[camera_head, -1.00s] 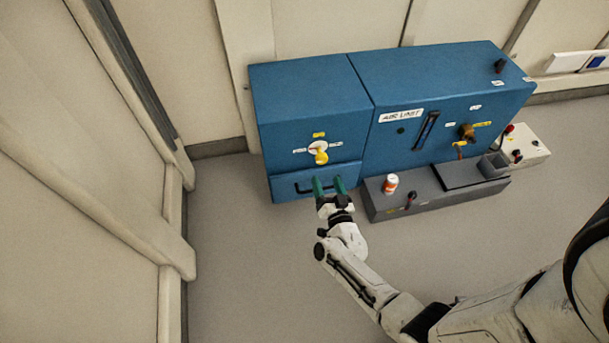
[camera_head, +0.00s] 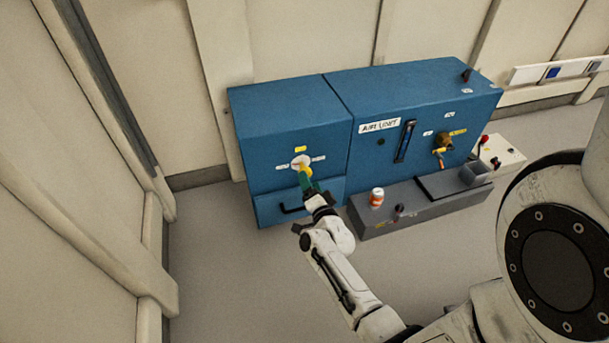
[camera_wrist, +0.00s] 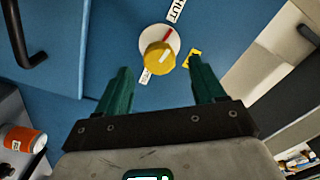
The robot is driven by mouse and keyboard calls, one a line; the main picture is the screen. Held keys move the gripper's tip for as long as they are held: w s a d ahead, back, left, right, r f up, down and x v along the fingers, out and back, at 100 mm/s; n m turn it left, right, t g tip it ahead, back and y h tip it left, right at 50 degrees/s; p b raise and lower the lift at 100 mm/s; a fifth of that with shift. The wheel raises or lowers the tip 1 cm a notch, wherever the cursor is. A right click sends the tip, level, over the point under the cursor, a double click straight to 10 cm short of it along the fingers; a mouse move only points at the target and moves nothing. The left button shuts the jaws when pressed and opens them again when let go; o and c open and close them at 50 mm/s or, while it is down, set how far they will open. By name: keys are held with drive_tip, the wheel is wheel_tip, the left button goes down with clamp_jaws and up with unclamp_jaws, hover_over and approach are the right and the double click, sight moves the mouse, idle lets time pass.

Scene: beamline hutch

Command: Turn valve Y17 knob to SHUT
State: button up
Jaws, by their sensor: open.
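The valve knob is yellow on a round white dial, on the front of the left blue cabinet; it shows in the head view (camera_head: 302,165) and in the wrist view (camera_wrist: 160,57). In the wrist view a red mark on the dial lies toward a white label (camera_wrist: 176,10) reading "HUT", its first letter cut off. A yellow tag and another white label sit around the dial. My gripper (camera_wrist: 160,66) is open, with its green fingers on either side of the knob in the picture; contact cannot be told. In the head view my gripper (camera_head: 308,186) partly covers the knob's lower side.
A black drawer handle (camera_head: 291,209) is just below the knob. To the right are a brass valve (camera_head: 442,141) with an orange-yellow lever, a grey bench (camera_head: 400,213) and an orange-and-white can (camera_head: 377,197). Bare floor lies to the left and in front.

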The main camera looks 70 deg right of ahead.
drive_tip(key=shift+x, duration=2.65)
drive_tip(key=shift+s, duration=0.1)
drive_tip(key=shift+c, duration=0.3)
drive_tip(key=c, duration=1)
drive_tip(key=shift+n, duration=1.1)
drive_tip(key=o, duration=1.1)
drive_tip(key=shift+c, duration=0.2)
drive_tip(key=shift+p, duration=0.3)
